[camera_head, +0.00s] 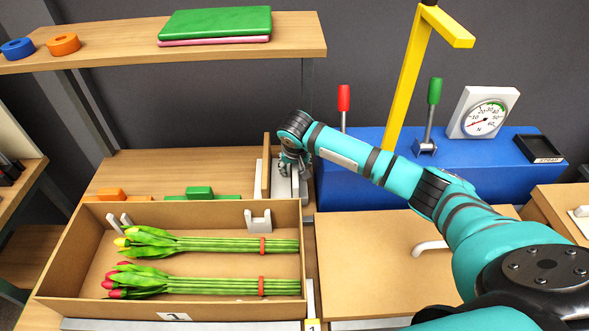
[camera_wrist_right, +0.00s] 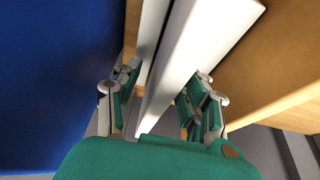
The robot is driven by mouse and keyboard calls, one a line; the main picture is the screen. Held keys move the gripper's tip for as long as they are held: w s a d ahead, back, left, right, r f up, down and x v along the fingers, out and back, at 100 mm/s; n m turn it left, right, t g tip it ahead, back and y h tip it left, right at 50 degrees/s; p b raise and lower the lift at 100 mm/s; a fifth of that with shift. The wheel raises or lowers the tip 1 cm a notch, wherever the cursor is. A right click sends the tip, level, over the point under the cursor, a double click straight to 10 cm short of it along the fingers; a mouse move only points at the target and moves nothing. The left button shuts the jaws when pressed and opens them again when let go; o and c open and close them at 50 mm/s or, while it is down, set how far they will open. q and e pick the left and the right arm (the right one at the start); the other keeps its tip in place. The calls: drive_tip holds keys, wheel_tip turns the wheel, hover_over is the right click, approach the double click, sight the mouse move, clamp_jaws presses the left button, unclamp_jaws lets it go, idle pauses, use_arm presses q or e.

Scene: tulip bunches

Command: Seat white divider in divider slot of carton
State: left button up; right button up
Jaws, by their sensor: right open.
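The carton (camera_head: 70,245) is an open brown box at left in the head view. Two tulip bunches, one yellow-tipped (camera_head: 200,243) and one red-tipped (camera_head: 200,285), lie in it. A U-shaped white bracket (camera_head: 258,222) and a pair of small white prongs (camera_head: 119,222) stand near its back wall; I cannot tell which is the divider slot. My right gripper (camera_head: 292,168) is behind the carton's back right corner. In the right wrist view the open right gripper (camera_wrist_right: 160,105) has its fingers either side of a long white panel (camera_wrist_right: 205,45), apparently the white divider. My left gripper is not in view.
A blue bench (camera_head: 465,160) with levers, a dial and a yellow post (camera_head: 405,85) stands right of the gripper. A wooden board (camera_head: 266,165) stands just left of it. Green (camera_head: 200,192) and orange (camera_head: 110,192) blocks sit behind the carton. A shelf (camera_head: 120,42) hangs above.

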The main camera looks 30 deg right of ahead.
clamp_jaws()
idle(0.3)
